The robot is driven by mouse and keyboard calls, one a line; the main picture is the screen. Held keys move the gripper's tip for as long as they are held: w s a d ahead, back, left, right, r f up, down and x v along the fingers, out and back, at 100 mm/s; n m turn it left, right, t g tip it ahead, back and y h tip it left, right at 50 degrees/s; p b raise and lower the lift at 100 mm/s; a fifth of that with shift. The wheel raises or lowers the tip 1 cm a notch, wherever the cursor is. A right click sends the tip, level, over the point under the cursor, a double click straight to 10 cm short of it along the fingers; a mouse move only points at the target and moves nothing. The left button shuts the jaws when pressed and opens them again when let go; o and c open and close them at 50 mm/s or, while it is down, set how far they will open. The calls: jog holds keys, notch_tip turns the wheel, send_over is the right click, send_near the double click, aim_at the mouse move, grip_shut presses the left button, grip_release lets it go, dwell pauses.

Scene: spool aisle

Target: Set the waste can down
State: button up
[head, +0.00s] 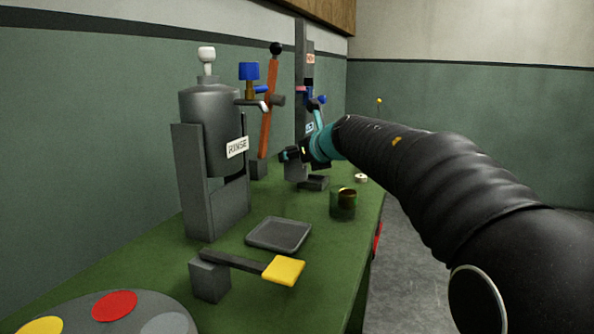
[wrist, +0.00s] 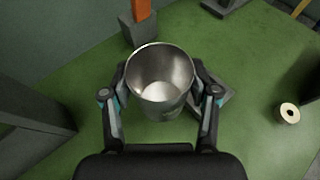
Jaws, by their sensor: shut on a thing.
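The waste can (wrist: 160,80) is a silver, open-topped metal can. In the wrist view I look down into it, and its inside looks empty. My gripper (wrist: 161,92) is shut on it, with one finger on each side of its wall. In the head view my gripper (head: 288,155) reaches over the green bench (head: 335,250), behind the grey RINSE dispenser (head: 210,115).
An orange lever (head: 268,110) stands beyond the dispenser. Bare green bench shows right of the can in the wrist view.

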aim_at(302, 168)
jog(key=shift+f+b, duration=0.55)
jog(key=shift+f, duration=1.3)
jog(key=shift+f, duration=0.15)
jog(key=o, duration=1.4)
jog(key=shift+c, duration=0.2)
jog(key=v, duration=1.2)
